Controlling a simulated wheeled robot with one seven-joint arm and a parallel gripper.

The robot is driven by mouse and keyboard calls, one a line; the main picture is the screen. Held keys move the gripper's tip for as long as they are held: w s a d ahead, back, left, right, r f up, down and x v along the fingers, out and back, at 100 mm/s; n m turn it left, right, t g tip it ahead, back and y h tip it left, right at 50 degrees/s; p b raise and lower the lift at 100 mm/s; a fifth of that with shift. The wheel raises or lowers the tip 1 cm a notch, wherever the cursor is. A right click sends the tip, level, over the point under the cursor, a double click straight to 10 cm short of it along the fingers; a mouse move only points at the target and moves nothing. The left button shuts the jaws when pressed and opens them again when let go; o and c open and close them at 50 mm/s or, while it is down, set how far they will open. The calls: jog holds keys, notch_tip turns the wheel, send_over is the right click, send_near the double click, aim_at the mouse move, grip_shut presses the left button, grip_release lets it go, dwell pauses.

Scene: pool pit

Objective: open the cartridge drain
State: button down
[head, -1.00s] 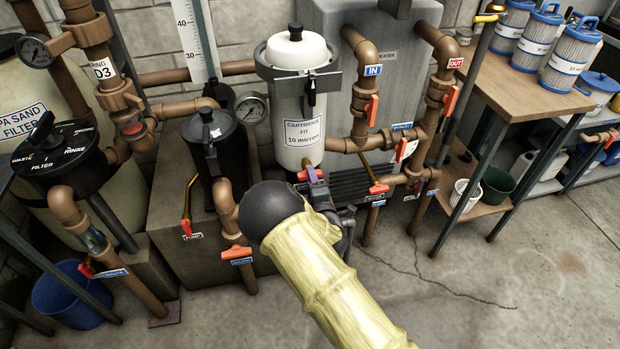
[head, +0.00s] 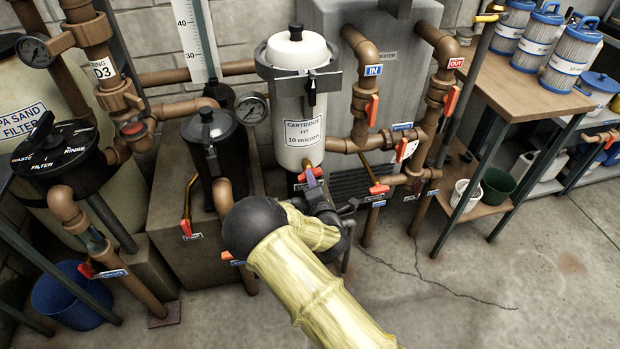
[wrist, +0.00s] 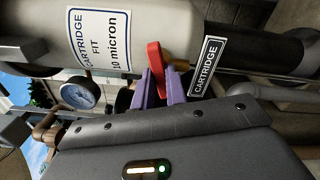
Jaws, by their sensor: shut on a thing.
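The cartridge filter (head: 297,100) is a white canister labelled "CARTRIDGE FIT 10 micron". The cartridge drain's red handle (wrist: 154,56) sits on a brass valve under the canister. My gripper (wrist: 160,82) has purple fingers, shut on this handle, with its red end standing out past the fingertips. In the head view my gripper (head: 314,183) is at the canister's base, and a little of the red handle (head: 302,177) shows beside it. A black tag reading "CARTRIDGE" (wrist: 206,66) hangs beside the valve. My wrist and arm hide part of the valve.
The black pump strainer pot (head: 212,135) and its pipe stand to the left. A brown pipe with red-handled valves (head: 372,110) rises to the right. A pressure gauge (head: 250,108) is close to the canister. The floor (head: 450,270) in front on the right is clear.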

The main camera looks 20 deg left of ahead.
jog(key=n+b, duration=0.2)
jog(key=n, duration=1.2)
jog(key=shift+f+n+b, duration=0.1)
jog(key=shift+n+b, duration=0.25)
jog(key=shift+n, duration=0.05)
jog(key=c, duration=1.3)
grip_release()
jog(key=shift+p+v, duration=0.55)
jog(key=shift+v, duration=3.05)
